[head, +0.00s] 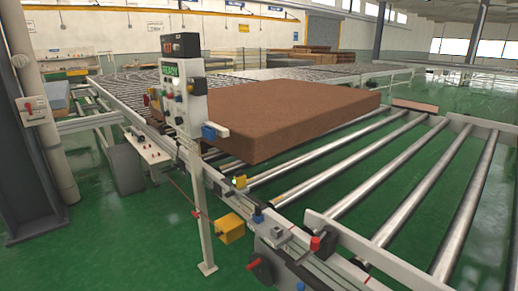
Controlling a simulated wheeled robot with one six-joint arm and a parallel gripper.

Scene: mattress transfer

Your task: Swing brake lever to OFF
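No label for a brake lever or OFF mark can be read here. Several red-ended parts show: a red knob (315,243) on the conveyor's near side rail, a red handle (254,264) low on a dark round part below that rail, and a small red lever (29,107) on a pale box on the left column. I cannot tell which one is the brake lever, nor its setting. My gripper is not in view.
A brown mattress (290,115) lies on the roller conveyor (345,170). A grey control post (184,95) with coloured buttons and a green display stands beside it. A yellow box (230,228) juts out below the rail. Green floor (120,245) is clear at front left.

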